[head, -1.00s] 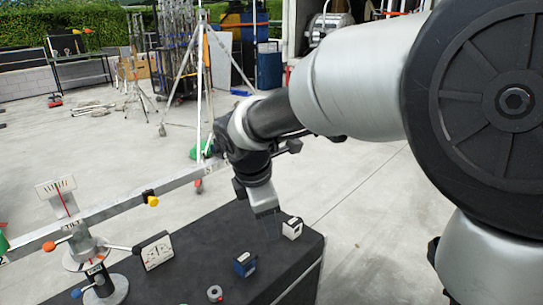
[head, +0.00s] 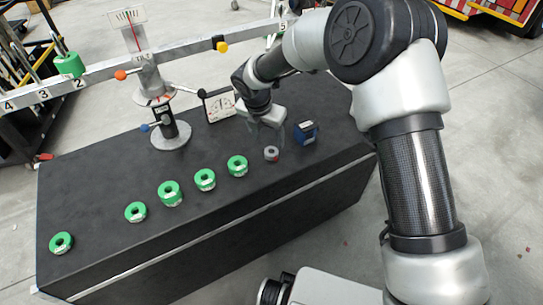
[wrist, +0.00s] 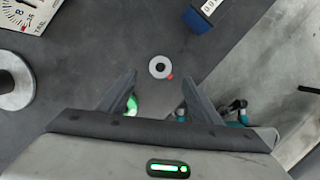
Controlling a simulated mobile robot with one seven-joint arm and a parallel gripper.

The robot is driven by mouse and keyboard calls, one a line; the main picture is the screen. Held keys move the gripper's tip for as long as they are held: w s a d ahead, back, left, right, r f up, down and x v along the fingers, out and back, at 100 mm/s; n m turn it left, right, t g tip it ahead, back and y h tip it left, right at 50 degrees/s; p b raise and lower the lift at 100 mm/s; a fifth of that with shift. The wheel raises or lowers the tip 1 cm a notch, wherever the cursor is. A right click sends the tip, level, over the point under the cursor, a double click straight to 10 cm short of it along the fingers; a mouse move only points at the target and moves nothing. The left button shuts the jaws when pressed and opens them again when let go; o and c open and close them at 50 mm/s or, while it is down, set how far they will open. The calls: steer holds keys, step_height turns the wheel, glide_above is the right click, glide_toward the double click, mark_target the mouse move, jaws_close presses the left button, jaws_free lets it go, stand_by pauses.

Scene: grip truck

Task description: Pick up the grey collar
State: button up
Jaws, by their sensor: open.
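The grey collar (head: 271,153) is a small ring lying flat on the black table top, just right of the nearest green ring. It also shows in the wrist view (wrist: 159,67) as a light ring with a dark hole and a small red spot at its lower right edge. My gripper (wrist: 160,84) is open and empty, its fingers pointing down on either side of the line to the collar. The collar appears just beyond the fingertips, near the middle of the gap. In the head view my gripper (head: 276,134) is above the table, close behind the collar.
A blue box (head: 306,132) stands right of the collar. Several green rings (head: 170,193) lie in a row to the left. Behind are a dial box (head: 220,106) and a balance stand (head: 170,135) with a long beam (head: 185,55).

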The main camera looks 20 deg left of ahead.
mark_target(271, 149)
steer(key=b+x, duration=0.2)
steer(key=x, duration=0.6)
steer(key=shift+s, duration=0.1)
steer(key=c, duration=1.4)
